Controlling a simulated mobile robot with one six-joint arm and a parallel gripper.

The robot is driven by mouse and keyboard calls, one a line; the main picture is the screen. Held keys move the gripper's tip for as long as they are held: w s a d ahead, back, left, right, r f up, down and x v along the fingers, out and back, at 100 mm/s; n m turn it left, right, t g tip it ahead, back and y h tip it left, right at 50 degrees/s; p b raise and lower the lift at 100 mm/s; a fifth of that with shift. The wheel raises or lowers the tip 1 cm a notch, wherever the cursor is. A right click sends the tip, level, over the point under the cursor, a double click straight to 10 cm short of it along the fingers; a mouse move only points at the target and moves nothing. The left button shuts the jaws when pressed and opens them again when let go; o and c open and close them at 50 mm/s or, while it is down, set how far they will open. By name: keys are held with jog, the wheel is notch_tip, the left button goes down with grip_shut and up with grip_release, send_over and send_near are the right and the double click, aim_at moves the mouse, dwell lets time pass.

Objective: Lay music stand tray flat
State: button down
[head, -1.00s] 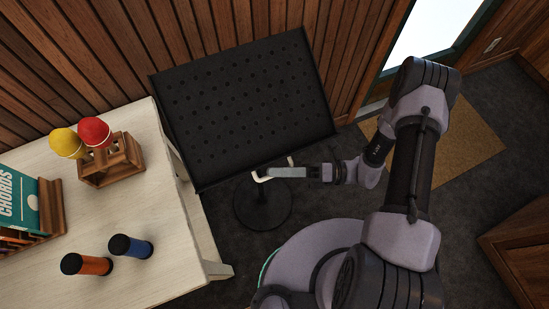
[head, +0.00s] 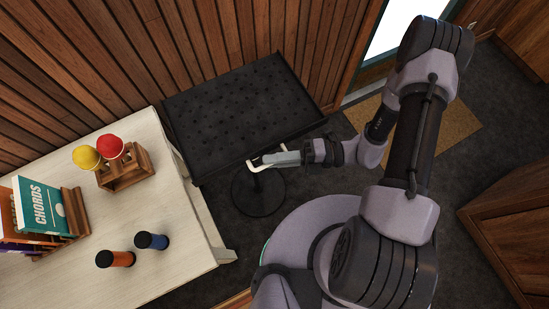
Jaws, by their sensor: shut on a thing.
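The music stand tray (head: 240,105) is a black perforated rectangle with raised rims, in the middle of the head view against the plank wall. It looks close to flat, though its exact tilt is hard to judge from above. The stand's round black base (head: 258,195) shows on the floor below the tray's near edge; the post is mostly hidden. My gripper (head: 264,163) reaches in from the right, its pale fingers at the tray's near edge. It is shut on the tray there, but the contact itself is small and partly hidden.
A pale table (head: 190,220) at the left stands close beside the tray. It holds a wooden rack (head: 127,168) with red and yellow shakers, books (head: 40,205), and orange (head: 117,259) and blue (head: 150,241) cylinders. The plank wall (head: 200,40) is just behind the tray.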

jog(key=shift+w+r, duration=0.1)
jog(key=shift+r, duration=0.1)
jog(key=c, duration=1.5)
grip_release()
jog(key=w+d, duration=0.2)
jog(key=d, duration=1.5)
jog(key=shift+w+r+p, duration=0.3)
jog(key=shift+p, duration=0.15)
